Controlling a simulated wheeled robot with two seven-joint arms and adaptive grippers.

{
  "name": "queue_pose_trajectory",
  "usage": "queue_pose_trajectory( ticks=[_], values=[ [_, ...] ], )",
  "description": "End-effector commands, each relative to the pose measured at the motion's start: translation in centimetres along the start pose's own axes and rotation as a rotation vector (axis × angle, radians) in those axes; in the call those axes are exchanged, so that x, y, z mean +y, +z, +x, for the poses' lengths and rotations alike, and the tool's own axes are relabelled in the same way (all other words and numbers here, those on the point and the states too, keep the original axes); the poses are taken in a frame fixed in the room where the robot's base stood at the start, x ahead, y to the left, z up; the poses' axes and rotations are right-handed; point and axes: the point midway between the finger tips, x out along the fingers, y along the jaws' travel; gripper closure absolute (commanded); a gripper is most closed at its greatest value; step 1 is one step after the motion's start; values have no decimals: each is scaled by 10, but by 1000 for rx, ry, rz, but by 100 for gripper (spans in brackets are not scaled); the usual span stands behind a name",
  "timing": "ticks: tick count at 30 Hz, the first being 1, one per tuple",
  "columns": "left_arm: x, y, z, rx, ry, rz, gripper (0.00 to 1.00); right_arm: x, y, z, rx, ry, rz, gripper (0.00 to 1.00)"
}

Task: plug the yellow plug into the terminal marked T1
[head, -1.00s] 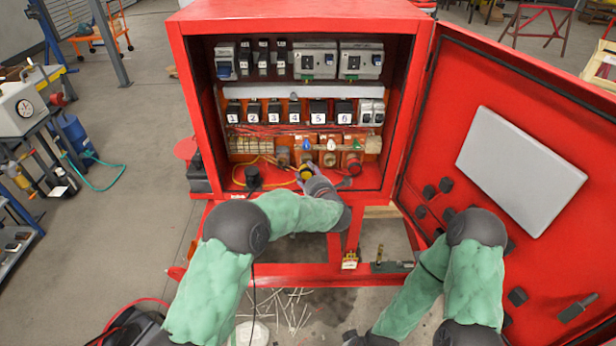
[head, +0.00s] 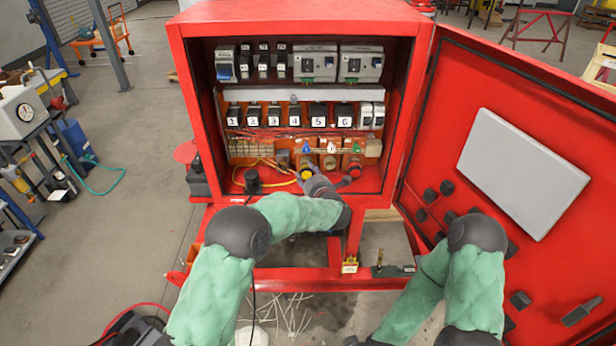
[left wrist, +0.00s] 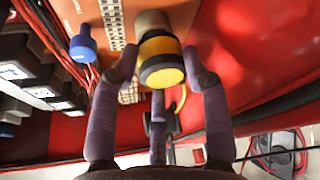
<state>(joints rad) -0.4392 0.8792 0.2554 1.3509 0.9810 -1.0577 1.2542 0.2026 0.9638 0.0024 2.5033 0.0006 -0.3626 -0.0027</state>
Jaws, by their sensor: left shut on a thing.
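The yellow plug (head: 304,173), with a dark band, is at the row of terminals low inside the red cabinet. My left gripper (head: 312,180) is shut on it. In the left wrist view the plug (left wrist: 161,62) sits between the fingers of my left gripper (left wrist: 160,85), its round yellow end facing the camera. Directly behind it is a beige cylindrical terminal (left wrist: 152,22), in line with the plug; I cannot tell whether they touch or how deep the plug sits. The T1 marking is not legible. My right forearm shows at lower right, but its gripper is out of view.
Neighbouring terminals (head: 328,161) stand close on the right, under coloured tags. A blue knob-like part (left wrist: 83,45) is beside the plug in the wrist view. A yellow cable (head: 272,184) loops on the cabinet floor. The open red door (head: 440,130) stands at right.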

Motion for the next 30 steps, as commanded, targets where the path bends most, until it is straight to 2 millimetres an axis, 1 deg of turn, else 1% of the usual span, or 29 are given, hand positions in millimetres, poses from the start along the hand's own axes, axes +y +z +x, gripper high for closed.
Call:
queue_pose_trajectory(
  ticks=[22, 28, 29, 30],
  values=[
    [1, 5, 12, 0, 2, -2, 85, 2, 0, 4, 0, 0, 0, 60],
    [2, 5, 12, 0, 2, -2, 85, 2, 0, 4, 0, 0, 0, 60],
    [2, 5, 12, -1, 2, -2, 45, 2, 0, 4, 0, 0, 0, 60],
    [1, 5, 12, -1, 2, -2, 34, 2, 0, 4, 0, 0, 0, 60]
  ],
)
